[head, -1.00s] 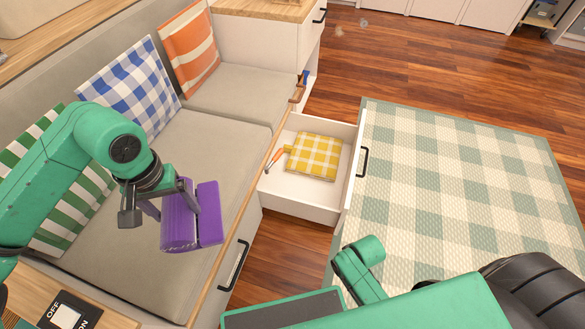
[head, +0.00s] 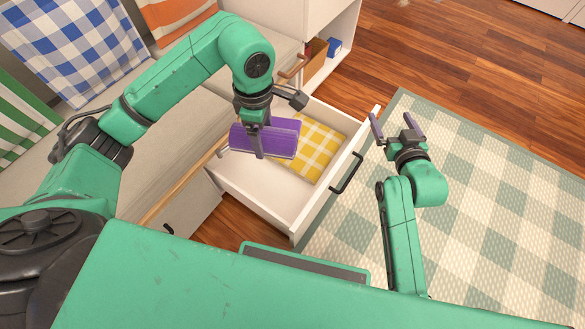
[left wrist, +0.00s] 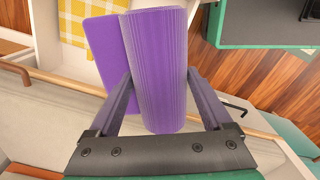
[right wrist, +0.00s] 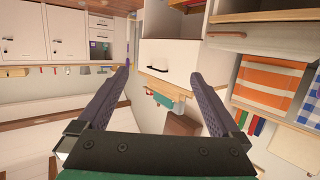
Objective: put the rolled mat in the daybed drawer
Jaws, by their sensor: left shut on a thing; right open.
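The rolled mat (head: 280,138) is purple, with a loose flap beside the roll. My left gripper (head: 258,150) is shut on it and holds it above the left part of the open daybed drawer (head: 262,203). In the left wrist view the roll (left wrist: 158,70) lies between the two fingers. The drawer is white with a dark handle and is pulled out; a yellow checked cloth (head: 320,150) lies in it, partly hidden by the mat. My right gripper (head: 396,128) is open and empty, to the right of the drawer front, above the checked rug.
The daybed seat (head: 165,150) with cushions is at the left. A green-and-cream checked rug (head: 480,225) covers the floor at the right. An open shelf with small boxes (head: 316,55) stands beyond the drawer. Bare drawer floor shows near the front.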

